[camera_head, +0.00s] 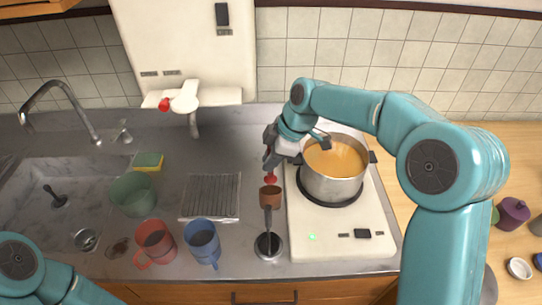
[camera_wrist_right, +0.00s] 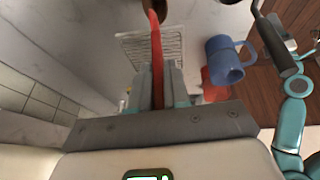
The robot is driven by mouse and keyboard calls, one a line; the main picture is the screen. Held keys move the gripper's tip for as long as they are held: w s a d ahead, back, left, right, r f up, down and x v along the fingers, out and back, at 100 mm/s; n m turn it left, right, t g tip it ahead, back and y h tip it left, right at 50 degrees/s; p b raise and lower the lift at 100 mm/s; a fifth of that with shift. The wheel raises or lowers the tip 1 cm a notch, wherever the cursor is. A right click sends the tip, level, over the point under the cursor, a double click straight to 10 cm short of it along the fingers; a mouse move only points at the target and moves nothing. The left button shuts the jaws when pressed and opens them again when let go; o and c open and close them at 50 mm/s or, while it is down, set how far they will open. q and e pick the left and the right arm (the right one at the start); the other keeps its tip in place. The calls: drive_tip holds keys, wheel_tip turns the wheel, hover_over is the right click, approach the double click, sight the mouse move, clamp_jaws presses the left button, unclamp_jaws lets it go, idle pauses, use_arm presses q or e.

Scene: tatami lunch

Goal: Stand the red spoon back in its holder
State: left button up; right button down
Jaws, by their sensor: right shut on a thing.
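My right gripper (camera_head: 272,157) is shut on the red spoon (camera_wrist_right: 156,60), left of the pot and above the counter. In the right wrist view the spoon stands out between the fingers. In the head view the red end (camera_head: 270,179) of the spoon points down, just above a small brown cup (camera_head: 269,197) that looks like the holder. The cup's brown edge also shows at the top of the right wrist view (camera_wrist_right: 172,10). I cannot tell whether the spoon's end is inside the cup's mouth. My left arm shows at the lower left, its gripper out of frame.
A steel pot (camera_head: 332,184) of orange soup stands on the white stove (camera_head: 340,246) to the right. A dark-handled thing on a round base (camera_head: 268,245) stands just in front of the cup. A blue mug (camera_head: 202,242), a red mug (camera_head: 155,241) and a drying rack (camera_head: 210,196) are left.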

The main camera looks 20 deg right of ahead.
sight(271, 182)
wheel_tip(271, 182, down, 3)
drive_tip(key=shift+w+d+f+b, duration=0.1)
drive_tip(key=shift+f+b, duration=0.05)
drive_tip(key=shift+b, duration=0.95)
drive_tip(key=shift+f+b, duration=0.65)
drive_tip(key=shift+f, duration=0.1)
drive_tip(key=shift+f+b, duration=1.35)
drive_tip(key=shift+f, duration=0.3)
drive_tip(key=shift+f, duration=0.1)
drive_tip(key=shift+f+b, duration=0.4)
drive_tip(key=shift+b, duration=0.05)
drive_tip(key=shift+c, duration=2.3)
unclamp_jaws()
drive_tip(key=shift+r, duration=0.15)
